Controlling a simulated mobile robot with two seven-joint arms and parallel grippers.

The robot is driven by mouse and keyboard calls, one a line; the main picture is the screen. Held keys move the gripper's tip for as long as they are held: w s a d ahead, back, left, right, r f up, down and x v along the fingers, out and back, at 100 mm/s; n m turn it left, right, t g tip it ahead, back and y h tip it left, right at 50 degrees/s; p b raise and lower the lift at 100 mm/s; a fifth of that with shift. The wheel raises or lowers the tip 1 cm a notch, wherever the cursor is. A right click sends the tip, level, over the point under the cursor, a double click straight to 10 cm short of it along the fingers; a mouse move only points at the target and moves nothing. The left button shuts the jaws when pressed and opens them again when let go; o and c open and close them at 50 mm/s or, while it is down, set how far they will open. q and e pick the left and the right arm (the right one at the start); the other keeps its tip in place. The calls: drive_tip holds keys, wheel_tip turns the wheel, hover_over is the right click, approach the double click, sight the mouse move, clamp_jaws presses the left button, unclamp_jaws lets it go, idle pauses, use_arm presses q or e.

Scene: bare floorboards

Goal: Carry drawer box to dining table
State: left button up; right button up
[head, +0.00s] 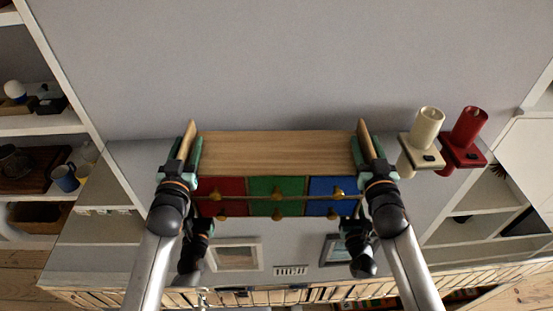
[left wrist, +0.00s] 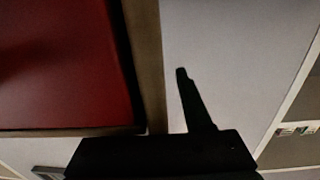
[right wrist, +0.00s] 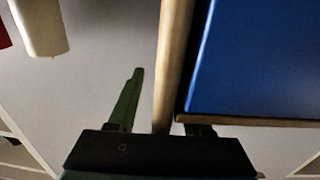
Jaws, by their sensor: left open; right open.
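The drawer box (head: 277,153) has a pale wood body with red (head: 222,186), green (head: 276,186) and blue (head: 327,187) drawer fronts and brass knobs. It sits between my two grippers in the head view. My left gripper (head: 190,152) is open at its left end, with the wooden side panel between the fingers. My right gripper (head: 366,150) is open around the right side panel in the same way. Each wrist view shows one outer finger apart from the panel; the inner finger is mostly hidden by the box. I cannot make out the dining table.
Shelves with a blue mug (head: 65,178) and other items are at the left; more shelving (head: 500,200) is at the right. A plain grey area lies behind the box.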

use_arm(q)
clamp_jaws()
use_arm(e)
clamp_jaws()
idle(1.2)
use_arm(q)
drive_tip(key=shift+r, duration=0.35)
use_arm(e)
drive_tip(key=shift+r, duration=0.3)
